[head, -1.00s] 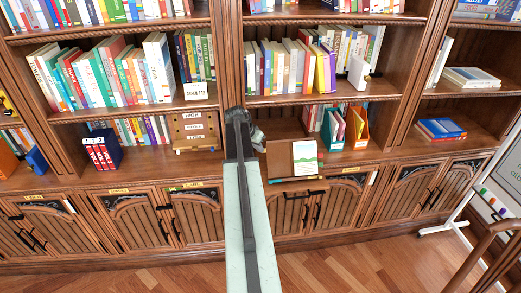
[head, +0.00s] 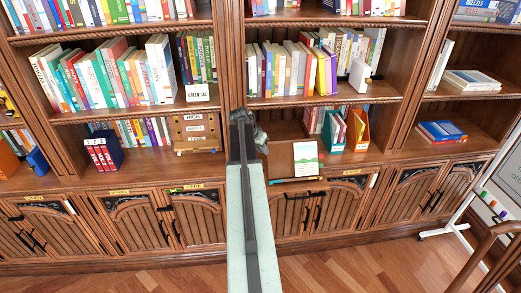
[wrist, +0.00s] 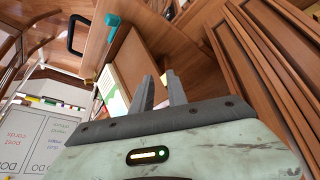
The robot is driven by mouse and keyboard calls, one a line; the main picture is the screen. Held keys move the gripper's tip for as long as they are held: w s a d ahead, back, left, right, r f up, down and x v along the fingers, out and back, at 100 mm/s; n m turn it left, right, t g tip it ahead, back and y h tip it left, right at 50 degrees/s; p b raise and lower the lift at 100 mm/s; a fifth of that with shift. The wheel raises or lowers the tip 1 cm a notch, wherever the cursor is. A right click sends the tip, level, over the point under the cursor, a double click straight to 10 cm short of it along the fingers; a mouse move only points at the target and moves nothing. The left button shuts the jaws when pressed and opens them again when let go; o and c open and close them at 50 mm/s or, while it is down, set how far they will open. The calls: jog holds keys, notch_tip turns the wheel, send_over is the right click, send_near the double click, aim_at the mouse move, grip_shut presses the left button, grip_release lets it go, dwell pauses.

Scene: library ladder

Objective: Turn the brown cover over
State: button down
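A brown cover (head: 279,160) stands on the shelf in the middle bay, just right of my arm. A white sheet with a green picture (head: 306,158) shows at its right side. In the wrist view the brown cover (wrist: 133,66) is a tilted panel beyond the fingers, with the pale sheet (wrist: 109,86) along its lower left. My gripper (wrist: 160,75) has its two fingers apart, with no object visible between them. In the head view my gripper (head: 262,140) is close to the left of the cover and partly hidden by my arm. I cannot tell whether it touches.
Orange and teal file holders (head: 357,130) stand to the right. A wooden box with labels (head: 195,132) and a blue holder with red books (head: 104,151) stand to the left. Closed cabinets run below; a whiteboard (head: 507,185) is at far right.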

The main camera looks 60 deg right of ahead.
jog(key=w+a+f+p+v, duration=0.1)
jog(key=w+p+v, duration=0.1)
jog(key=p+v, duration=0.7)
jog(key=v, duration=0.3)
jog(key=shift+a+p, duration=0.2)
jog(key=shift+p, duration=0.2)
